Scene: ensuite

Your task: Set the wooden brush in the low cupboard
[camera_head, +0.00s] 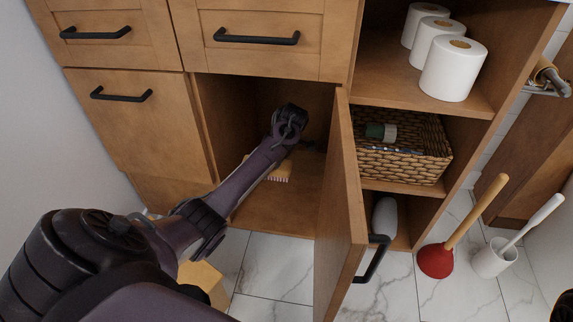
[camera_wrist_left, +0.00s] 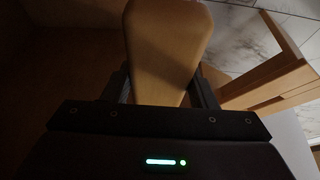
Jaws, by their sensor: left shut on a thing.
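The low cupboard (camera_head: 286,211) stands open, with its door (camera_head: 341,200) swung out on the right. My left arm reaches into it from the lower left. The wooden brush (camera_head: 283,171) shows partly beyond my forearm, inside the cupboard, with pale bristles facing down. I cannot tell whether it touches the cupboard floor. In the left wrist view my left gripper (camera_wrist_left: 165,80) is shut on the brush (camera_wrist_left: 168,45), whose smooth wooden body lies between the fingers. In the head view my arm mostly hides the fingers.
The door's edge and black handle (camera_head: 373,259) stand right of my arm. Open shelves hold toilet rolls (camera_head: 453,69) and a wicker basket (camera_head: 403,153). A red plunger (camera_head: 437,260) and a toilet brush (camera_head: 493,257) stand on the marble floor. Closed drawers (camera_head: 260,40) lie above.

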